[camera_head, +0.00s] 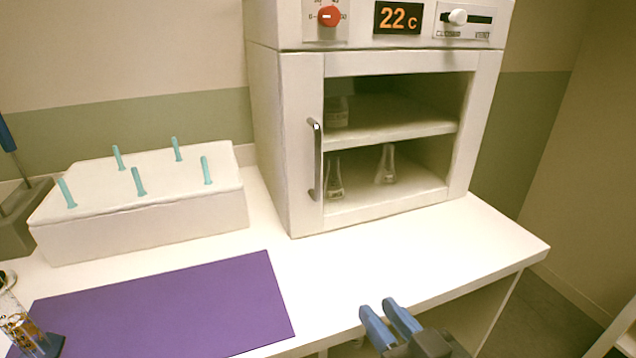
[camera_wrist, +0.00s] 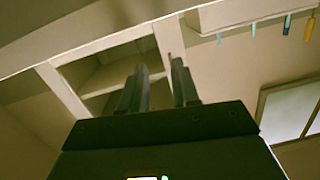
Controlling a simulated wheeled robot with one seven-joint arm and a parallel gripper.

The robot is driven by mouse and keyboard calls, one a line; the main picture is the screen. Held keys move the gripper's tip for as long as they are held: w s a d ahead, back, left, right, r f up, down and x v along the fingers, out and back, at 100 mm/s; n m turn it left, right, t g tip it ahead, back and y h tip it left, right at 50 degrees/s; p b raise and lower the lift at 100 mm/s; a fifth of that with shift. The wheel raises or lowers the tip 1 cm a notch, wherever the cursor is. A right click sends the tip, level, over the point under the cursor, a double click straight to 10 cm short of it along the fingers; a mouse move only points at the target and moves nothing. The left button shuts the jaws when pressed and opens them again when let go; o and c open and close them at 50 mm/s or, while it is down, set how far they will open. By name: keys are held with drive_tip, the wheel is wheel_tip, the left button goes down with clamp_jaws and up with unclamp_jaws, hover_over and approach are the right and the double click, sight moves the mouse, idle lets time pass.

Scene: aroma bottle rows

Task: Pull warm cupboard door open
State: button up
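The warm cupboard (camera_head: 270,140) is a white box on the white bench in the head view. Its front door (camera_head: 308,90) has a white frame around a window and looks shut, flush with the body. A vertical metal handle (camera_head: 316,160) is on the door's left side. Through the window, glass flasks (camera_head: 386,165) stand on the shelves. My gripper (camera_head: 387,318) is at the bottom of the head view, in front of the bench edge and well apart from the handle. In the wrist view my gripper (camera_wrist: 160,88) has its two fingers apart with nothing between them.
A red knob (camera_head: 329,16), a 22 C display (camera_head: 397,17) and a slider (camera_head: 458,17) sit above the door. A white rack (camera_head: 150,215) with several teal pegs stands left. A purple mat (camera_head: 165,312) lies in front of it. Bench in front of the cupboard is clear.

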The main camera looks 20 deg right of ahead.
sight(319, 165)
drive_tip(key=w+r+n+y+p, duration=0.1)
drive_tip(key=w+r+n+y, duration=0.2)
drive_tip(key=w+r, duration=1.15)
drive_tip(key=shift+t, duration=0.4)
drive_tip(key=x, duration=0.2)
drive_tip(key=p+x, duration=0.1)
drive_tip(key=x, duration=0.2)
drive_tip(key=f+x, duration=0.1)
drive_tip(key=x, duration=0.1)
drive_tip(key=shift+w, duration=0.35)
clamp_jaws()
